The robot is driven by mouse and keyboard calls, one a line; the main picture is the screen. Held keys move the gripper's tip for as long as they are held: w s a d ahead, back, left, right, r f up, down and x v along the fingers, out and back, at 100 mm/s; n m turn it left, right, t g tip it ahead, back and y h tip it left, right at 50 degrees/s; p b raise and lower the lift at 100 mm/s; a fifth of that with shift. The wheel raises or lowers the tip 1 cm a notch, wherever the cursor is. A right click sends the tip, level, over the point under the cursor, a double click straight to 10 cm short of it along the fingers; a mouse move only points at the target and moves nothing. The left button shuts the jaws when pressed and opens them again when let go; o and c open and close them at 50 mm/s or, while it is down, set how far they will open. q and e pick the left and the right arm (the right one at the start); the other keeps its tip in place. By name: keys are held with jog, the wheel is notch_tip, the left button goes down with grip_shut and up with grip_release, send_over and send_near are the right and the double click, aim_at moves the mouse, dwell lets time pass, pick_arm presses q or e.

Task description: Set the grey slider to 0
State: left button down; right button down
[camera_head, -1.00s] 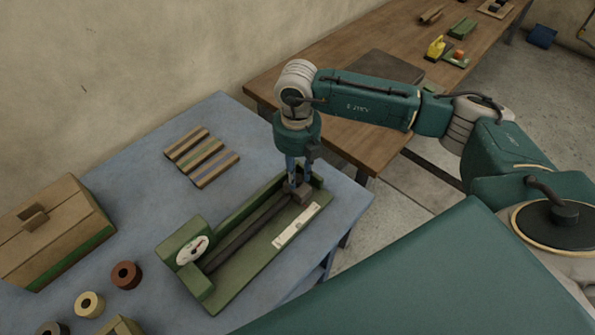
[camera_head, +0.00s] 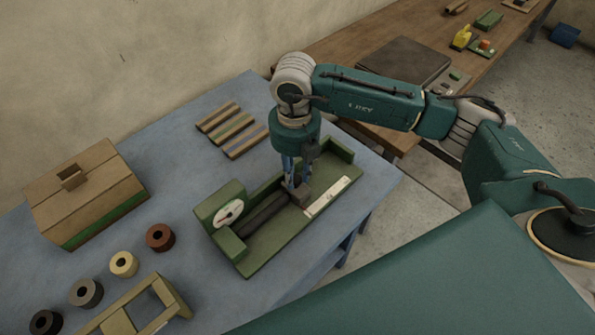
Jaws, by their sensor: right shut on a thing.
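A green slider device (camera_head: 262,258) lies on the blue table, with a round dial (camera_head: 229,213) at its left end, a dark rail (camera_head: 264,214) and a white scale strip (camera_head: 328,196) along its near right side. The grey slider (camera_head: 301,194) sits on the rail around the middle of the device, beside the strip's left part. My right gripper (camera_head: 295,186) points down from above and is shut on the grey slider. The scale's marks are too small to read. My left gripper is out of view.
A wooden box with a green band (camera_head: 90,195) stands at the left. Several spools (camera_head: 124,264) and a wooden frame (camera_head: 160,310) are at the front left. Striped bars (camera_head: 232,130) lie behind the device. A brown table (camera_head: 335,45) stands behind at the right.

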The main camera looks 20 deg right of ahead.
jog(key=shift+s+a, duration=0.1)
jog(key=shift+a, duration=0.15)
jog(key=c, duration=1.5)
grip_release()
jog(key=shift+o, duration=0.3)
jog(key=shift+r, duration=0.1)
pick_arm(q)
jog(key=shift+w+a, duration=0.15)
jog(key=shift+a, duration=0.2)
pick_arm(e)
notch_tip(320, 180, up, 12)
jog(key=shift+a, duration=0.1)
